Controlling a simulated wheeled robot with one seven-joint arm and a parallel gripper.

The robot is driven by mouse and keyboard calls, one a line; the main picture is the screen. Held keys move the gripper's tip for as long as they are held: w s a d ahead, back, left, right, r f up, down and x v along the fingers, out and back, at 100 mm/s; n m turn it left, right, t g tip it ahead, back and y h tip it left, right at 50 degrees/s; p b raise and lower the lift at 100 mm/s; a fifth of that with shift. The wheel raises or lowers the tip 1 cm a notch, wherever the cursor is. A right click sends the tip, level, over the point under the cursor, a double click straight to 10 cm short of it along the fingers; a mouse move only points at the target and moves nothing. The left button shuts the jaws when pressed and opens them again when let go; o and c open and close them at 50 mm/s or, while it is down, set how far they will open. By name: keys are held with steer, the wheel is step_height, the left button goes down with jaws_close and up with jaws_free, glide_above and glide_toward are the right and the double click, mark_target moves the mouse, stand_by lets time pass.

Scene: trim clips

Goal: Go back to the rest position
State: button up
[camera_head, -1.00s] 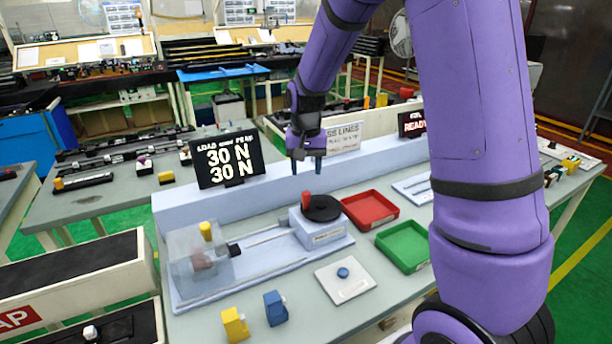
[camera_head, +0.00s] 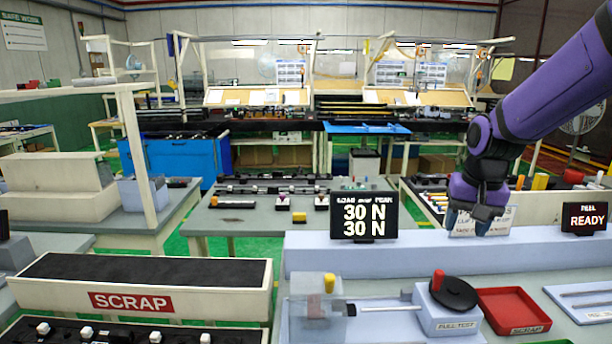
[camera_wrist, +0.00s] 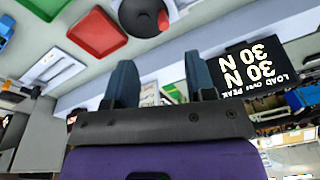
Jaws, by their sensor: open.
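My gripper (camera_head: 472,222) is at the end of my purple arm, raised in front of the light blue bench ledge at the right of the head view. Its two dark fingers (camera_wrist: 163,84) stand apart with nothing between them in the wrist view. Below it are the pull test fixture (camera_head: 446,312) with a black disc and red knob, and a red tray (camera_head: 513,312). The load display (camera_head: 363,216) reads 30 N twice and stands left of my gripper. The display at the right (camera_head: 584,217) reads READY.
A clear-covered clamp with a yellow knob (camera_head: 329,283) is at the fixture's left end. A scrap bin (camera_head: 140,302) stands at the lower left. The red tray (camera_wrist: 96,33) and part of a green tray (camera_wrist: 42,8) show in the wrist view. Workbenches fill the background.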

steer(key=s+r+n+t, duration=0.1)
steer(key=s+r, duration=0.4)
steer(key=s, duration=0.6)
steer(key=s+a+r+n+t, duration=0.1)
steer(key=s+r, duration=0.4)
steer(key=s, duration=0.6)
steer(key=shift+a+n+t, duration=0.25)
steer(key=shift+n+t, duration=0.55)
steer(key=shift+t, duration=0.1)
steer(key=shift+s, duration=0.1)
